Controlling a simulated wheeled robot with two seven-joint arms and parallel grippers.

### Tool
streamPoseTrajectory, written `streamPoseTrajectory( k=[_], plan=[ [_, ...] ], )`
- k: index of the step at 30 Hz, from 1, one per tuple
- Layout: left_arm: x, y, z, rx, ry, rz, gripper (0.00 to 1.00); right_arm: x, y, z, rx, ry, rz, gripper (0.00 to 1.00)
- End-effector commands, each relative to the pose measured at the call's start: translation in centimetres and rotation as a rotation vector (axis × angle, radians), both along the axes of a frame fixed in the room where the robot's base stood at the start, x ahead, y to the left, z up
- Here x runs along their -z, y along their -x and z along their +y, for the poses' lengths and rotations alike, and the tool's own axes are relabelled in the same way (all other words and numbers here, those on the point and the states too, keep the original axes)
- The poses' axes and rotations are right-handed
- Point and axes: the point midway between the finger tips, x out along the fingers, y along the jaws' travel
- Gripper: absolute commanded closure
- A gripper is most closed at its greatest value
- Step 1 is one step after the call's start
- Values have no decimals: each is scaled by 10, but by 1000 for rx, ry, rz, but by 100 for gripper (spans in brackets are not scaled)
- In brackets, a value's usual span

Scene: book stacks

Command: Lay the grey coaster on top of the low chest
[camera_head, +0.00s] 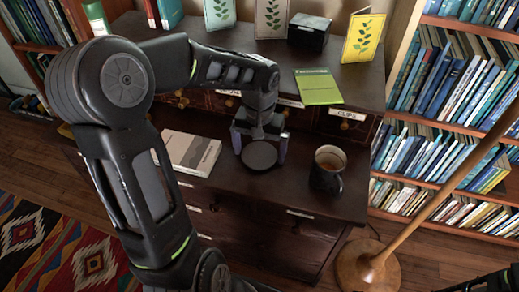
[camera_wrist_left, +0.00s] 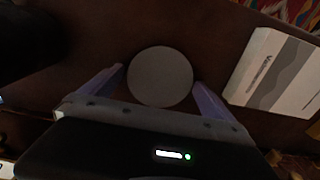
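The grey coaster (camera_head: 259,155) is a thin round disc over the brown lower top (camera_head: 225,185) of the wooden furniture. My left gripper (camera_head: 259,148) points down with its two fingers on opposite sides of the coaster. In the left wrist view the coaster (camera_wrist_left: 160,76) lies between the spread fingertips (camera_wrist_left: 160,80), with narrow gaps at its sides. Contact with the surface below cannot be told for sure. The low chest (camera_head: 362,88) appears to be the raised dark-brown part behind, with small labelled drawers.
A black mug (camera_head: 327,170) stands right of the coaster; a pale book (camera_head: 191,152) lies left. On the raised top are a green booklet (camera_head: 318,86), a dark box (camera_head: 309,31), and upright plant cards (camera_head: 363,38). Bare room shows around the booklet. A lamp pole (camera_head: 440,200) stands right.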

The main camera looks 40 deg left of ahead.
Motion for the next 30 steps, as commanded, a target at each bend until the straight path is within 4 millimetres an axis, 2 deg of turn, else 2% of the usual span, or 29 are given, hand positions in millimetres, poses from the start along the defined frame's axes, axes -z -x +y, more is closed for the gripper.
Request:
streamPoseTrajectory(
  k=[5,11,14,24,30],
  plan=[
    [-1,0,0,0,0,0,0,-1,0,0,0,0,0,100],
    [-14,-1,0,-1,-1,-3,0,-4,0,0,0,0,0,100],
    [-29,-1,1,-1,-2,-3,0,-7,0,0,0,0,0,100],
    [-99,-1,0,1,0,-4,0,-15,0,0,0,0,0,100],
    [-121,0,0,0,0,-1,0,-18,0,0,0,0,0,100]
  ],
)
